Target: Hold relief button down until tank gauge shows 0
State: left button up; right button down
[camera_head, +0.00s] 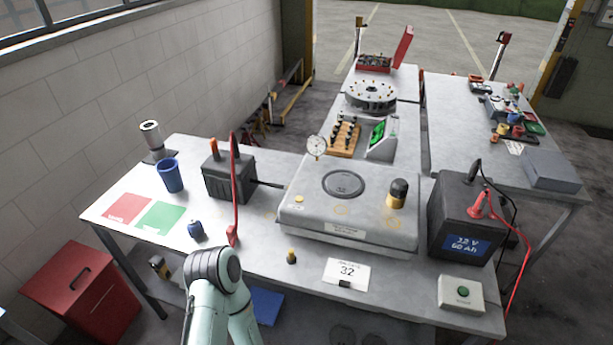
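A round white dial gauge (316,147) stands upright at the back left of a large grey box (345,236); its reading is too small to tell. A small yellow button-like knob (299,198) sits on the left of that box's top. No readable label shows which one is the relief button. A pale green link of my arm is at the bottom, left of centre. Neither gripper is in view, and nothing is seen touching either button.
A red cabinet (86,292) stands at left.

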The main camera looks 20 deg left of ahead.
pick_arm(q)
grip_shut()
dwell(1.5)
